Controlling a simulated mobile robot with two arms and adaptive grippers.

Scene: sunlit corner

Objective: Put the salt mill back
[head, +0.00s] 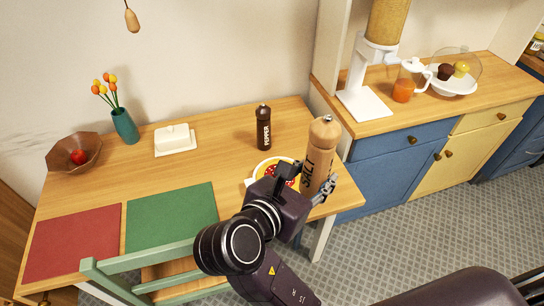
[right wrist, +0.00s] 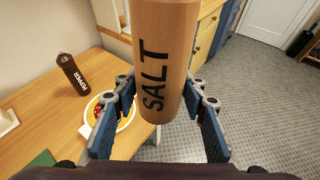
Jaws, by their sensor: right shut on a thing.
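The salt mill (head: 319,158) is light wood with dark SALT lettering and a round knob on top. My right gripper (head: 313,183) is shut on it and holds it upright near the right end of the wooden table (head: 215,163). In the right wrist view the mill (right wrist: 163,60) stands between the two fingers of the gripper (right wrist: 165,110). The dark pepper mill (head: 263,128) stands upright on the table, left of and behind the salt mill. It also shows in the right wrist view (right wrist: 72,73). My left gripper is not in view.
A plate of food (head: 262,167) lies beside my right gripper, partly hidden. A butter dish (head: 175,139), teal vase (head: 124,126), wooden bowl (head: 73,155), red mat (head: 73,243) and green mat (head: 172,217) are on the table. A green chair (head: 160,255) stands in front. Table around the pepper mill is clear.

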